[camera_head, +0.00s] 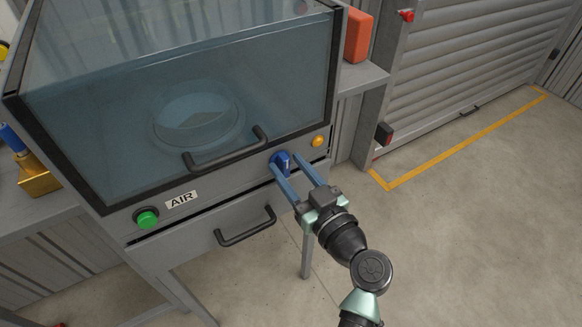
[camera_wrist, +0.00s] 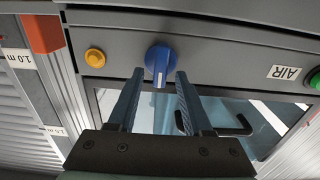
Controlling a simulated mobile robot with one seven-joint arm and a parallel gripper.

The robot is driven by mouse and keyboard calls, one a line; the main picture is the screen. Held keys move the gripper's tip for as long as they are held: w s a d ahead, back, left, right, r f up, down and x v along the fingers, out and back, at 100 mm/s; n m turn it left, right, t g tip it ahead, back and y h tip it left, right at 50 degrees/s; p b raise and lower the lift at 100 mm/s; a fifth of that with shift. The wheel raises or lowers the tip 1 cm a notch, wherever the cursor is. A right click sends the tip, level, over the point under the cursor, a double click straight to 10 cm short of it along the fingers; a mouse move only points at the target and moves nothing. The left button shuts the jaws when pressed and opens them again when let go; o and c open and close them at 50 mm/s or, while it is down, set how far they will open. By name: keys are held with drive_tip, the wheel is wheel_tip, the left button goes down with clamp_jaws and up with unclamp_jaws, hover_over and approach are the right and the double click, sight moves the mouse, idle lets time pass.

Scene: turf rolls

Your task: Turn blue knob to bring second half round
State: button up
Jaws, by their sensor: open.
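The blue knob (camera_head: 281,160) sits on the grey front panel of the cabinet, below the right end of the clear hood. In the wrist view the blue knob (camera_wrist: 160,62) has a white mark on its grip, which points toward my gripper. My gripper (camera_head: 285,163) is open, with its two blue fingers reaching toward the knob. In the wrist view my gripper (camera_wrist: 158,74) has a finger on each side of the knob's lower part. I cannot tell whether either finger touches it. Under the hood (camera_head: 200,75) a round disc (camera_head: 198,115) shows dimly through the glass.
A yellow button (camera_head: 318,141) is close to the right of the knob. A green button (camera_head: 147,219) and an AIR label (camera_head: 181,199) are to the left. The hood handle (camera_head: 228,153) and drawer handle (camera_head: 246,227) stick out nearby. The floor at right is clear.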

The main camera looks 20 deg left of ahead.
drive_tip(key=shift+c, duration=0.2)
clamp_jaws()
idle(0.3)
